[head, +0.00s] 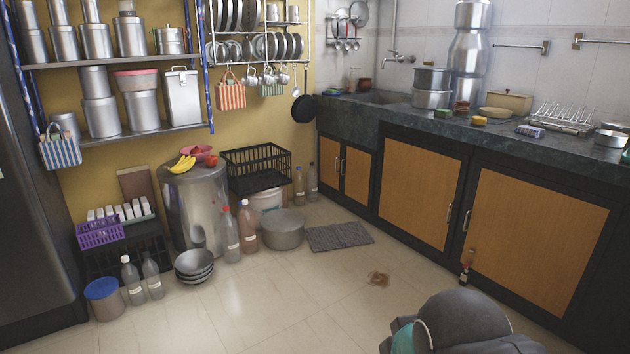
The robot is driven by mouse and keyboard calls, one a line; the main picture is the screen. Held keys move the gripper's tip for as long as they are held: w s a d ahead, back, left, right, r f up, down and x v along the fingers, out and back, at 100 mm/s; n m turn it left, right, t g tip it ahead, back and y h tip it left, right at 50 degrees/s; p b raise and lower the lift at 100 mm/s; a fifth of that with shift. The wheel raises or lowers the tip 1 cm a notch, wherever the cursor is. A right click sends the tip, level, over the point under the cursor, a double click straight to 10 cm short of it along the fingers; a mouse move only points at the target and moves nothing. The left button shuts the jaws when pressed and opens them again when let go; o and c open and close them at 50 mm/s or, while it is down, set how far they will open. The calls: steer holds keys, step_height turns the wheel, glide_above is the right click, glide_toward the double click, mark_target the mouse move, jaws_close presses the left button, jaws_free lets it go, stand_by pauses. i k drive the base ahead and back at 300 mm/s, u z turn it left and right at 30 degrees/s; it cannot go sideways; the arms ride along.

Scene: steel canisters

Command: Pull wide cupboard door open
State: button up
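The wide cupboard door (540,240) is an orange-brown wood panel in a dark frame, at the right under the dark stone counter. It looks shut. Its upright metal handle (466,220) is near its left edge. Left of it is another wood door (420,195), also shut, with its handle (449,213) at its right edge. A rounded dark grey part of my arm shows at the bottom, in front of the wide door and apart from it in the picture. My gripper's fingers are not visible.
A small bottle-like item (464,272) stands on the floor by the wide door's lower left corner. A grey mat (339,237) and a brown drain (378,279) lie on the tiles. Pots, bottles and a steel drum (196,210) stand at the left. The middle floor is mostly clear.

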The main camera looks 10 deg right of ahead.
mark_target(420, 187)
steer(key=i, duration=1.75)
steer(key=z, duration=2.5)
steer(key=i, duration=1.25)
steer(key=u, duration=2.7)
